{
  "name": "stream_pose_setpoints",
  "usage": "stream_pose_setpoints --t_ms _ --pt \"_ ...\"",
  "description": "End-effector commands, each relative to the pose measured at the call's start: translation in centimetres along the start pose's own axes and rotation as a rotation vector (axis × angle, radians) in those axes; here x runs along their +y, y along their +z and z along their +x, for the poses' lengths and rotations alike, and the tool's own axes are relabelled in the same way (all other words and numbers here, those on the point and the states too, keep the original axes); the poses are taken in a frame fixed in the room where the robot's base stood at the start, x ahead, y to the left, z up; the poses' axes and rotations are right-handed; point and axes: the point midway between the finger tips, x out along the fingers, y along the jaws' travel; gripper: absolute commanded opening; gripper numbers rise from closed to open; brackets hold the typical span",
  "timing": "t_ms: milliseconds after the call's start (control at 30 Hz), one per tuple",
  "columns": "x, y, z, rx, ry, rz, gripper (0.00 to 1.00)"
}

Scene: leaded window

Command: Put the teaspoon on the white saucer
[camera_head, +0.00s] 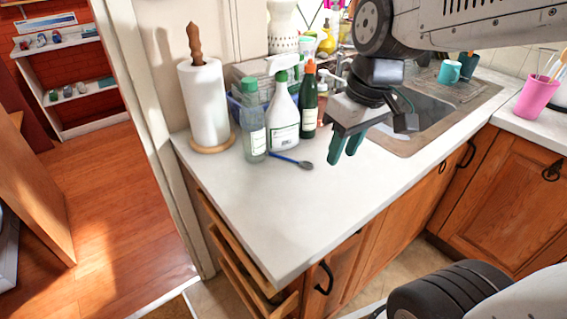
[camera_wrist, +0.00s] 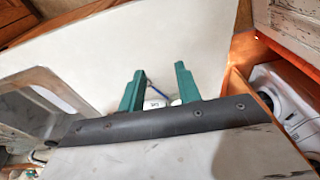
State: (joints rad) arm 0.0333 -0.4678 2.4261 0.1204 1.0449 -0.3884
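The teaspoon (camera_head: 290,160), with a blue handle and a grey bowl, lies on the white counter in front of the bottles. In the wrist view, a thin blue piece (camera_wrist: 157,88) between the fingers looks like its handle, partly hidden. My gripper (camera_head: 345,156) has green fingers pointing down, above the counter to the right of the teaspoon. In the wrist view the fingers of my gripper (camera_wrist: 160,70) stand apart with nothing held between them. I see no white saucer in either view.
A clear bottle (camera_head: 252,133), a white spray bottle (camera_head: 284,122) and a dark green bottle (camera_head: 308,110) stand behind the teaspoon. A paper towel roll (camera_head: 204,103) is at the left. A sink (camera_head: 425,110) lies to the right. The counter's front part (camera_head: 285,215) is clear.

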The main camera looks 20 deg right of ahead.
Motion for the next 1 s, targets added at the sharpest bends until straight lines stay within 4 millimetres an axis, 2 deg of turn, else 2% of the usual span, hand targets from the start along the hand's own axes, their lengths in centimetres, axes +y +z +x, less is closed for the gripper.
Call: stream_pose_setpoints --t_ms 33,100,200,300,400,600,867,1000 --pt "0.6 -2.3 1.1 0.002 -0.019 -0.054 0.34" --pt "1.5 -5.4 2.5 0.026 -0.038 -0.140 0.34" --pt "2.7 -9.3 4.9 0.057 -0.054 -0.250 0.34" --pt "3.9 -12.3 7.1 0.083 -0.060 -0.337 0.34" --pt "4.8 -14.2 8.8 0.101 -0.060 -0.398 0.34" --pt "5.5 -15.9 10.8 0.118 -0.056 -0.451 0.34" --pt "5.3 -16.2 13.7 0.117 -0.057 -0.453 0.34" --pt "5.4 -16.4 15.9 0.115 -0.058 -0.452 0.34"
